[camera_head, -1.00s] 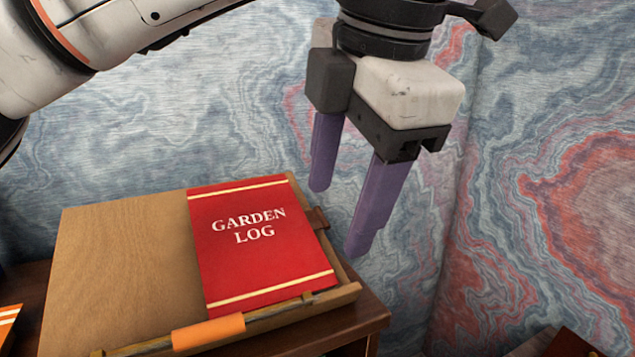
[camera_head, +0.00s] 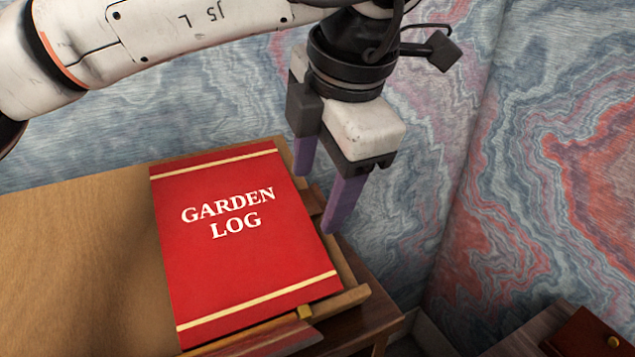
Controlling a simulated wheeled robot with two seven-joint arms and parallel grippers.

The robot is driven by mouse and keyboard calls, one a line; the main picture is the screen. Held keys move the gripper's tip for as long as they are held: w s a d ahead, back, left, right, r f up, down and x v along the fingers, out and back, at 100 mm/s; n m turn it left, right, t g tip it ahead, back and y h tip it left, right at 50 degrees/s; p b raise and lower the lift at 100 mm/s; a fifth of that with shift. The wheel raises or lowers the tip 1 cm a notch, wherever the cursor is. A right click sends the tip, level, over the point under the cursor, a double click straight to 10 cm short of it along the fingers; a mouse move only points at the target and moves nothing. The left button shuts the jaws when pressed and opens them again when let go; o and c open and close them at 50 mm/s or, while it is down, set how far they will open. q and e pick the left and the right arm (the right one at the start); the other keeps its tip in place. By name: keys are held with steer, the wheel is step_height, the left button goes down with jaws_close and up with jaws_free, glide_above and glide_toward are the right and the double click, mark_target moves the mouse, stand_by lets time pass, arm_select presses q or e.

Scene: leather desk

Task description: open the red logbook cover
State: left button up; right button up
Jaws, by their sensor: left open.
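The red logbook (camera_head: 235,275) lies with its cover shut on a wooden board, with "GARDEN LOG" in white letters and a cream stripe near its top and bottom edges. My left gripper (camera_head: 323,195) is open and empty, its two purple fingers pointing down near the logbook's upper right edge. The nearer finger is beside the right edge; the farther one is by the top right corner. I cannot tell whether either touches the book. My right gripper is not in view.
The wooden board (camera_head: 75,255) extends left of the book, bare there. A small brown tab (camera_head: 311,202) sticks out at the book's right. A brown box with a yellow knob (camera_head: 588,335) stands at lower right. A marbled wall (camera_head: 560,190) rises behind.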

arm_select(q)
steer(key=shift+w+f, duration=0.25)
steer(key=shift+f, duration=0.25)
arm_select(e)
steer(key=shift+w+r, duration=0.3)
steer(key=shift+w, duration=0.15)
arm_select(q)
steer(key=shift+c, duration=0.2)
